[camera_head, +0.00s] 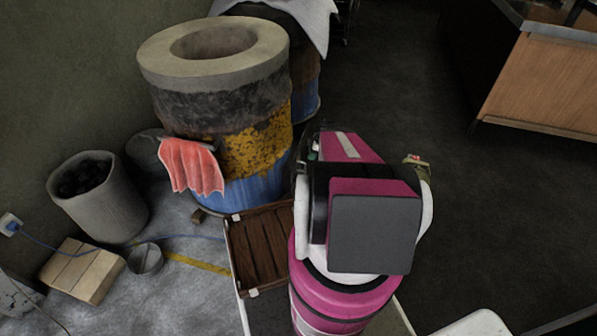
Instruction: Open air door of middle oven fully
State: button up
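A barrel oven (255,150) stands left of centre, with a thick pale ring top, a dark and yellow worn band and a blue lower part. A second barrel (308,75) stands behind it under a grey cloth. I cannot tell from this view which is the middle oven. No air door can be made out; the near oven's lower right side is hidden behind my magenta and white arm. My arm reaches up beside the near oven's right side. My gripper cannot be made out behind the arm links.
A red cloth (191,167) hangs on the oven's left side. A wooden crate (262,246) lies at its foot. A wooden counter (540,85) is far right; floor between is clear.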

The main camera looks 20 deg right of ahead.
jog(key=x, duration=1.1)
jog(key=shift+d+f, duration=0.1)
grip_shut()
